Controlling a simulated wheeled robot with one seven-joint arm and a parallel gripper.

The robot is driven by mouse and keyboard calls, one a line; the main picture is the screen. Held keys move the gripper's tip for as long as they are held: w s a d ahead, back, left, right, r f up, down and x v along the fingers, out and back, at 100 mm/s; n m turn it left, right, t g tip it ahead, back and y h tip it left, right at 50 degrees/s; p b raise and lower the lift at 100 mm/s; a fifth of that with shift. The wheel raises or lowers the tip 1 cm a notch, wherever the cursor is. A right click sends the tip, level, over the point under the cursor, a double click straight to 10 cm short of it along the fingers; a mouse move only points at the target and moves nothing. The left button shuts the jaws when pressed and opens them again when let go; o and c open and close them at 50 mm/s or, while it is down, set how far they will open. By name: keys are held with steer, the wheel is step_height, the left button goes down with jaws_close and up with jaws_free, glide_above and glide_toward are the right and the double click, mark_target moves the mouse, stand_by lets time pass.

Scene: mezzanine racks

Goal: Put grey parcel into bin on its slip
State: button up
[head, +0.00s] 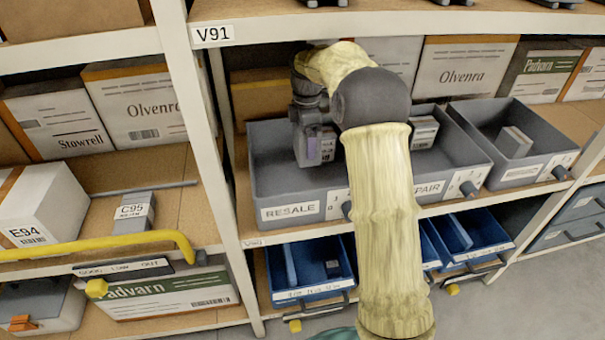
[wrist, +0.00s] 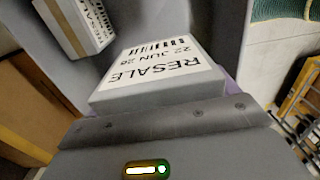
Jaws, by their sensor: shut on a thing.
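The grey parcel (wrist: 150,75) shows in the wrist view with a white slip on top reading RESALE and 22 JUN 26. My gripper (head: 316,160) is shut on it. In the head view the gripper hangs over the grey bin labelled RESALE (head: 290,212), inside its outline; the parcel is mostly hidden by the gripper there. I cannot tell whether the parcel touches the bin floor. To the right stands the grey bin labelled REPAIR (head: 463,184), partly behind my arm, with a small box (head: 423,132) in it.
A third grey bin (head: 522,172) on the right holds a small box (head: 513,142). A shelf edge (head: 400,24) runs above the bins. Blue bins (head: 310,293) sit below.

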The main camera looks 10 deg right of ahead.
mark_target(306, 164)
step_height(306, 164, down, 5)
steer(key=shift+w+d+r+b, duration=0.1)
steer(key=shift+r+b, duration=0.1)
steer(key=shift+b, duration=0.15)
steer(key=shift+d+f, duration=0.1)
steer(key=shift+f, duration=0.1)
steer(key=shift+s, duration=0.2)
steer(key=shift+w+a+f, duration=0.1)
steer(key=shift+a+f, duration=0.1)
steer(key=shift+f, duration=0.05)
step_height(306, 164, down, 4)
steer(key=shift+f, duration=0.25)
steer(key=shift+f, duration=0.6)
